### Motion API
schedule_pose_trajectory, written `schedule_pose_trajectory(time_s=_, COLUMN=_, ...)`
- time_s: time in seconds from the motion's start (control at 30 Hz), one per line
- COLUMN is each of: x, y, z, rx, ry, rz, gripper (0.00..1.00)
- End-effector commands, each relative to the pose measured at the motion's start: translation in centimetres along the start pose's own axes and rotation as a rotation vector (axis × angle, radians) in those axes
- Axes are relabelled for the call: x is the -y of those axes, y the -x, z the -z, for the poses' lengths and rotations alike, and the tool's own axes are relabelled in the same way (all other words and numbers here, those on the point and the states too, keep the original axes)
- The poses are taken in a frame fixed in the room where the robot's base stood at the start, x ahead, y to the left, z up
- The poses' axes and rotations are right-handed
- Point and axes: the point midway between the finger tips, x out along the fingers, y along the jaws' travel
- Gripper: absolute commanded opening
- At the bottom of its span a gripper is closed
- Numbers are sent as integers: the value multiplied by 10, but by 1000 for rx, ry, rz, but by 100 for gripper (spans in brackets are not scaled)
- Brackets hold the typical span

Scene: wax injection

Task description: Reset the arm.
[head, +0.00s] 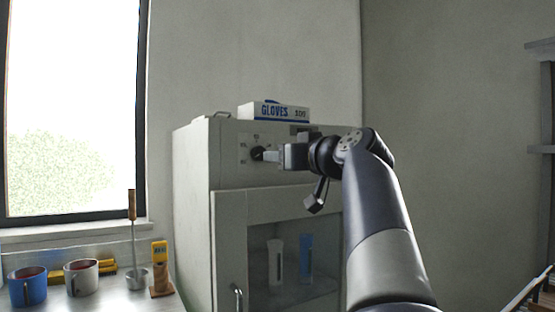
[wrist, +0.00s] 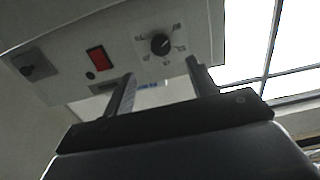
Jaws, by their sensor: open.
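My arm reaches up from the lower right in the head view and bends left at the wrist. My gripper (head: 268,155) is in front of the upper panel of a pale cabinet (head: 196,200), close to its black dial. In the wrist view my gripper (wrist: 160,88) has its two fingers spread, with nothing between them. The black dial (wrist: 160,44) shows just beyond the fingertips, apart from them in that view. Whether a finger touches the dial cannot be told from the head view.
A glove box (head: 275,112) lies on the cabinet top. A red switch (wrist: 97,59) is beside the dial. At lower left stand a blue mug (head: 28,287), a white mug (head: 81,278), a ladle (head: 135,278) and a yellow device (head: 160,255). A shelf (head: 541,148) is at far right.

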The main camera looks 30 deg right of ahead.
Motion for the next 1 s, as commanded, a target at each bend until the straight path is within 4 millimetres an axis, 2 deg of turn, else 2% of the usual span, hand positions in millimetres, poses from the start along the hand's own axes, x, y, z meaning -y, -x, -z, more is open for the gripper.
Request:
schedule_pose_trajectory(time_s=0.37, x=0, y=5, z=0, rx=1, ry=0, rz=0, gripper=55)
schedule_pose_trajectory(time_s=0.53, x=0, y=-1, z=0, rx=1, ry=-1, rz=1, gripper=55)
schedule_pose_trajectory(time_s=0.67, x=0, y=-18, z=0, rx=2, ry=0, rz=2, gripper=55)
schedule_pose_trajectory(time_s=1.0, x=0, y=-78, z=1, rx=1, ry=0, rz=2, gripper=55)
